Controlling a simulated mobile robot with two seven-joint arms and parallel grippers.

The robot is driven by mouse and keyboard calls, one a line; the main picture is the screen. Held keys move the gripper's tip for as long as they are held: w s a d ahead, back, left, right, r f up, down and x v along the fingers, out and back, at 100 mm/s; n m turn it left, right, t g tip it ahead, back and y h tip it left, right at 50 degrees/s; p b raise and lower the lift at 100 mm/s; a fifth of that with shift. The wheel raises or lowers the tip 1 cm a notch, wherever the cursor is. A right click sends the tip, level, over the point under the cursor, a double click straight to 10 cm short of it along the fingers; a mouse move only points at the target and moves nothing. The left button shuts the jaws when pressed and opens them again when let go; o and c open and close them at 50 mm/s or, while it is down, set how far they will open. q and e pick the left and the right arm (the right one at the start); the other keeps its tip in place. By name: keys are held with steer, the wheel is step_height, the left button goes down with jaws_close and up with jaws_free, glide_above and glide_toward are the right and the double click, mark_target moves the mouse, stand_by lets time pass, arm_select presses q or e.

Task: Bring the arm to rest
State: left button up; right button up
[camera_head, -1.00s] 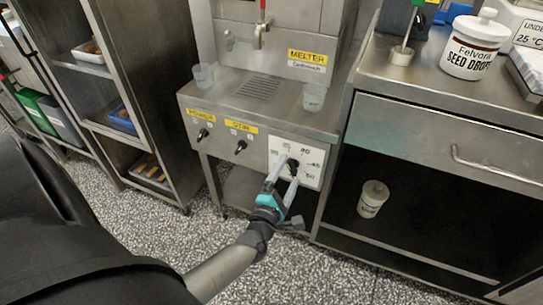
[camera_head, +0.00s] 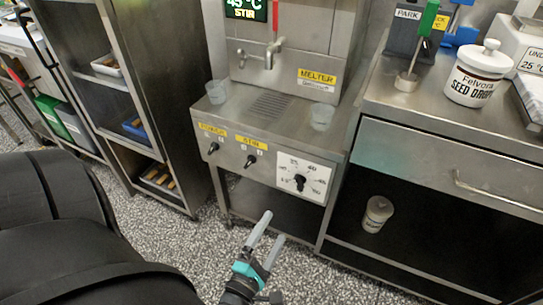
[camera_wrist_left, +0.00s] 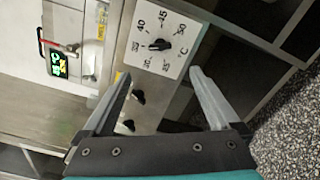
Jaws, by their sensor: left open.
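My left gripper (camera_head: 268,238) is in the lower middle of the head view, below and in front of the melter (camera_head: 285,115). Its two grey fingers are apart with nothing between them. The temperature dial (camera_head: 300,184) is on the melter's front panel, clear of the fingers. In the left wrist view the dial (camera_wrist_left: 160,45) lies beyond the spread fingers (camera_wrist_left: 160,88). The melter's display (camera_head: 246,9) reads 45 °C and STIR. My right gripper does not show.
A steel bench (camera_head: 420,100) stands at the right with a seed drops jar (camera_head: 474,75) on top and a smaller jar (camera_head: 377,214) on its shelf. A shelf rack (camera_head: 125,75) is at the left. Speckled floor (camera_head: 185,243) lies open below the gripper.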

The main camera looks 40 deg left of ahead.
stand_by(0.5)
arm_select(q)
steer(key=w+d+f+m+g+h, duration=0.15)
steer(key=d+m+g+h, duration=0.5)
steer(key=d+m, duration=0.75)
steer(key=s+a+m+g+p, duration=0.3)
steer(key=s+m+p, duration=0.1)
steer(key=s+p, duration=0.5)
steer(key=s+a+m+g+y+p, duration=0.1)
steer(key=s+a+m+g+p, duration=0.2)
steer(key=s+p, duration=0.6)
steer(key=s+a+m+g+y+p, duration=0.1)
steer(key=s+a+m+g+p, duration=0.2)
steer(key=s+m+p, duration=0.4)
steer(key=s+g+p, duration=0.1)
steer(key=s+p, duration=0.2)
steer(key=p, duration=0.1)
steer(key=shift+f+p, duration=0.3)
steer(key=shift+f, duration=0.05)
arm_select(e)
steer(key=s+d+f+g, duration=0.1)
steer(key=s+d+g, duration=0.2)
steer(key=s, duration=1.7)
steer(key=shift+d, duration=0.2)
